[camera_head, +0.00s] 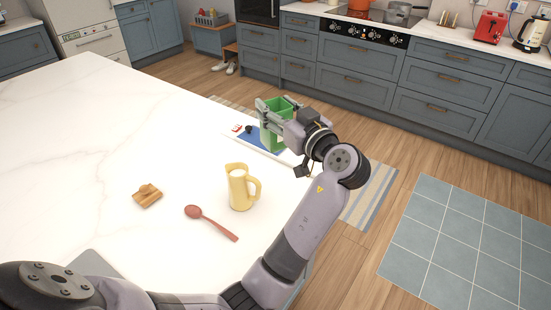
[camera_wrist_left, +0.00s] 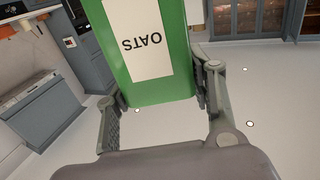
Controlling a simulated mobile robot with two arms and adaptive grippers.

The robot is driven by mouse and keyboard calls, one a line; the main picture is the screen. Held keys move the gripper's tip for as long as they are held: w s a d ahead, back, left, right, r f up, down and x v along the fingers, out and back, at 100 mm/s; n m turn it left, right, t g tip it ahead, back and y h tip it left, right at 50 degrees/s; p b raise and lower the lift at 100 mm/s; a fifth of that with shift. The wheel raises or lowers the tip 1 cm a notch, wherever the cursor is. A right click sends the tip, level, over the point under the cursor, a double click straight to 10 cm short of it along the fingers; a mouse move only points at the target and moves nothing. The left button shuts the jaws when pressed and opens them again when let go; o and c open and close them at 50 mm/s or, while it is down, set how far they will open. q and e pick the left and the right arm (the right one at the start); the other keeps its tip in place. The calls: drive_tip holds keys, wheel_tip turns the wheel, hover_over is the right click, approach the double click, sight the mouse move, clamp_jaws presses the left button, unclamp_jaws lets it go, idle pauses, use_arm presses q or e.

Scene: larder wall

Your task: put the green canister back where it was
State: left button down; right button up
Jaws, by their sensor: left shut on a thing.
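The green canister (camera_head: 272,138) is at the far right edge of the white counter, over or beside a blue mat. I cannot tell whether its base touches the surface. In the left wrist view, the green canister (camera_wrist_left: 124,82) shows a white label reading OATS, upside down in that picture. My left gripper (camera_head: 275,110) is shut on it, with one finger on each side. The fingers also show in the left wrist view (camera_wrist_left: 155,95). My right gripper is not in view.
The white counter (camera_head: 90,120) is largely clear. A yellow jug (camera_head: 238,188), a reddish spoon (camera_head: 210,222) and a small wooden object (camera_head: 147,196) stand or lie nearer me. A small dark item (camera_head: 249,129) lies on the blue mat (camera_head: 262,147) beside the canister.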

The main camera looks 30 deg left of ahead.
sight(283, 148)
use_arm(q)
wheel_tip(283, 148, down, 9)
drive_tip(key=shift+w+a+f+p, duration=0.1)
drive_tip(key=shift+p, duration=0.55)
drive_tip(key=shift+f, duration=0.25)
wheel_tip(283, 148, down, 4)
drive_tip(key=shift+f+p, duration=0.15)
drive_tip(key=shift+p, duration=0.2)
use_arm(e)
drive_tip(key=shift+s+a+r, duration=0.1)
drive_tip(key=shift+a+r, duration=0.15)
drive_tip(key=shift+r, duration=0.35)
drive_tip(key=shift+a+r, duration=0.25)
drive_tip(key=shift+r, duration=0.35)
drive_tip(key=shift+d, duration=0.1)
use_arm(q)
drive_tip(key=shift+f, duration=0.1)
drive_tip(key=c, duration=0.7)
unclamp_jaws()
drive_tip(key=shift+c, duration=0.2)
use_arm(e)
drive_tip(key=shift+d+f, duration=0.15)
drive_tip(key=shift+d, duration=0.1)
